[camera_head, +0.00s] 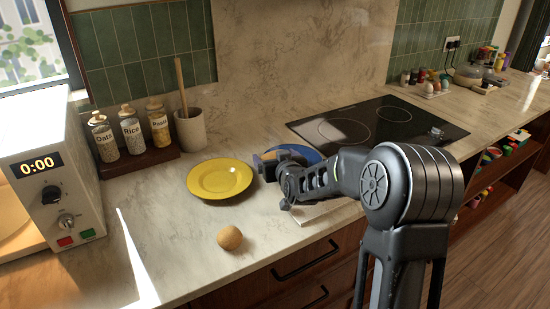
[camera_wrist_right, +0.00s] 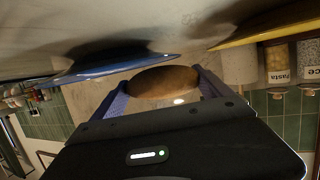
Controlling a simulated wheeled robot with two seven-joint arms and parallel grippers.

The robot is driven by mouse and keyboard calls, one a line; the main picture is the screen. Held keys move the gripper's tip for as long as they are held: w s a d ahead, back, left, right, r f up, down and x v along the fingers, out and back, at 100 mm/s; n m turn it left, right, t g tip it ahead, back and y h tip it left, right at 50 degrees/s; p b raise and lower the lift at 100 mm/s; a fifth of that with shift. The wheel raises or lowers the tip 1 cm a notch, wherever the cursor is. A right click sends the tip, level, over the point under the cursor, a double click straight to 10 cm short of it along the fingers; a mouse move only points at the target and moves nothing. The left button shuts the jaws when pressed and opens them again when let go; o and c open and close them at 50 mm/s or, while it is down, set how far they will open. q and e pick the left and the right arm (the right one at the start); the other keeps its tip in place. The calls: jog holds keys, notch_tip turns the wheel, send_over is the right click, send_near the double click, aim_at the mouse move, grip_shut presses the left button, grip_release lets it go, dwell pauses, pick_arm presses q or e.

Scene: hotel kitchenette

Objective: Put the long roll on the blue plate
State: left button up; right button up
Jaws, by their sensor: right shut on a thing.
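The long roll (camera_wrist_right: 163,86) is brown and oblong. In the right wrist view it lies between the two bluish fingers of my right gripper (camera_wrist_right: 160,80), which is shut on it. In the head view my right gripper (camera_head: 268,168) is at the front left edge of the blue plate (camera_head: 308,153), and the roll is mostly hidden there. My right arm covers part of the plate. The blue plate also shows in the right wrist view (camera_wrist_right: 105,68), beside the roll; I cannot tell whether they touch. My left gripper is not in view.
A yellow plate (camera_head: 219,179) stands left of my right gripper. A small round roll (camera_head: 230,238) lies near the counter's front edge. Behind are a utensil crock (camera_head: 190,131) and a rack of jars (camera_head: 130,136). A microwave (camera_head: 50,180) stands left and a cooktop (camera_head: 380,128) right.

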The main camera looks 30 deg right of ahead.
jog(key=shift+f+b, duration=0.35)
jog(key=shift+b, duration=0.05)
jog(key=o, duration=1.1)
jog(key=shift+f, duration=0.1)
jog(key=shift+o, duration=0.2)
jog(key=shift+r+p, duration=0.45)
jog(key=shift+p, duration=0.15)
jog(key=shift+r+p, duration=0.45)
jog(key=shift+p, duration=0.05)
jog(key=v, duration=1.1)
jog(key=shift+s, duration=0.1)
jog(key=shift+s+a, duration=0.15)
jog(key=shift+s, duration=0.2)
